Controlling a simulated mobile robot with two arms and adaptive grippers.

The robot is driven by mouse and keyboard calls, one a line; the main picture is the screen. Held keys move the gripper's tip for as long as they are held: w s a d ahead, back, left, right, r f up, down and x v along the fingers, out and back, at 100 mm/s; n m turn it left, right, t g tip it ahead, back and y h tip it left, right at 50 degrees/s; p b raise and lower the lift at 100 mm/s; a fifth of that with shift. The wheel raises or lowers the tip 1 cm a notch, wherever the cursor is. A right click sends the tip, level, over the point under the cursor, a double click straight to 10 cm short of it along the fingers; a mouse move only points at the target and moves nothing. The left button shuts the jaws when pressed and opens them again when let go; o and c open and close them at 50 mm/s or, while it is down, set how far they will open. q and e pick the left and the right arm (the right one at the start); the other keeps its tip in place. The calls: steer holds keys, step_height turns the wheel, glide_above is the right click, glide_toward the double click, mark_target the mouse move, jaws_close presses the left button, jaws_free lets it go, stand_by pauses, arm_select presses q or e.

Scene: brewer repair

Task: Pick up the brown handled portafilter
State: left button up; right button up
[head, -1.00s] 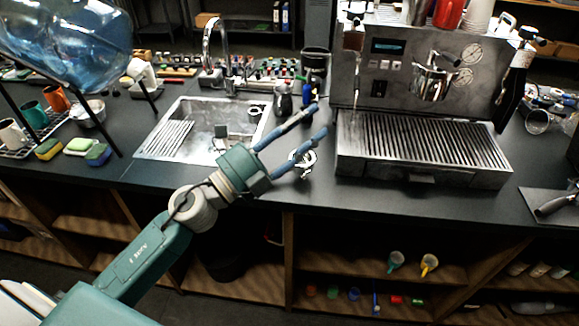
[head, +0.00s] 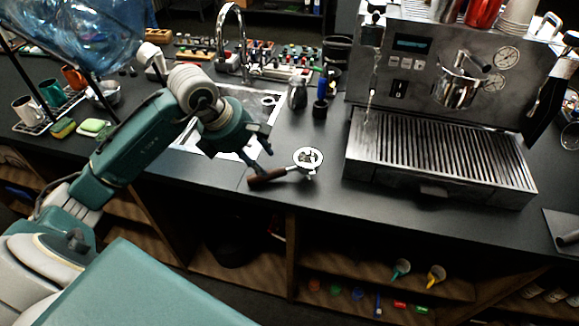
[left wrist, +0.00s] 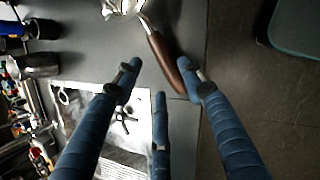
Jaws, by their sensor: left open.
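The brown handled portafilter (head: 268,176) lies on the black counter in front of the sink's right end and left of the espresso machine. Its round metal head points right and its brown handle left. My left gripper (head: 261,160) is open and empty, pointing down just above the handle's end in the head view. In the left wrist view, the brown handle (left wrist: 162,55) reaches toward the space between my open left fingers (left wrist: 160,78), its end close to the right-hand finger. I cannot tell whether they touch. My right gripper is not in view.
The espresso machine (head: 440,155) with its drip tray stands right of the portafilter. A sink (head: 187,138) with a tall faucet (head: 232,45) lies behind my left arm. Dark and metal containers (head: 297,93) stand behind the portafilter. The counter's front edge is close to the handle.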

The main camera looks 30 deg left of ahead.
mark_target(268, 171)
arm_select(q)
steer(key=shift+w+d+f, duration=0.15)
steer(key=shift+w+f, duration=0.15)
steer(key=shift+f, duration=0.35)
steer(key=p+x, duration=0.2)
steer(key=x, duration=0.2)
steer(key=shift+d+f+p, duration=0.15)
steer(key=shift+f+p, duration=0.1)
steer(key=shift+p, duration=0.15)
steer(key=shift+w+f, duration=0.1)
steer(key=shift+f, duration=0.25)
steer(key=shift+r, duration=0.1)
jaws_close()
